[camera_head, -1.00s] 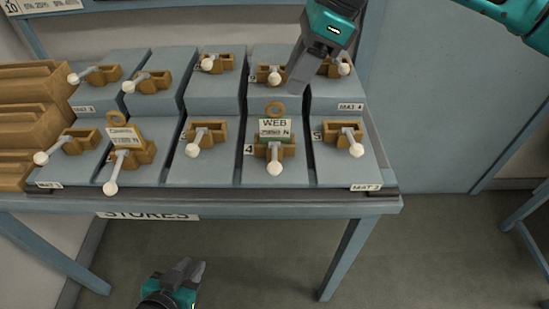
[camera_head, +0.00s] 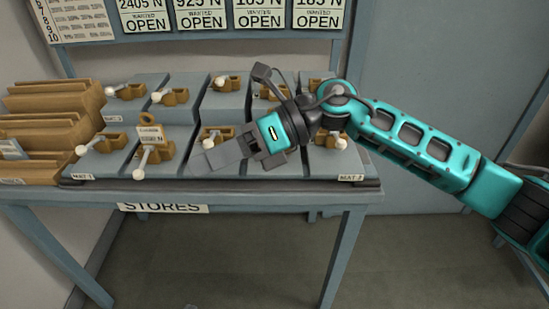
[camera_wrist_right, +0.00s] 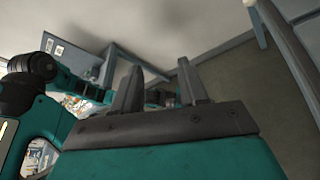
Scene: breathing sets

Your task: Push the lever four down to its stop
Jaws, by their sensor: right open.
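Lever four, the front-row unit that carried the WEB tag in the earlier frame, is hidden behind my right gripper and wrist in the head view. My right gripper (camera_head: 212,158) points left across the front row, with its fingers over the lower part of the neighbouring lever unit (camera_head: 214,136). Whether it touches anything there I cannot tell. In the right wrist view the two fingers (camera_wrist_right: 158,88) stand apart with nothing between them. My left gripper is not clearly in view.
A front-row lever with a hanging tag (camera_head: 152,150) and another lever (camera_head: 98,146) stand to the left. More levers (camera_head: 173,97) stand on the raised back row. Brown trays (camera_head: 45,130) are stacked at far left.

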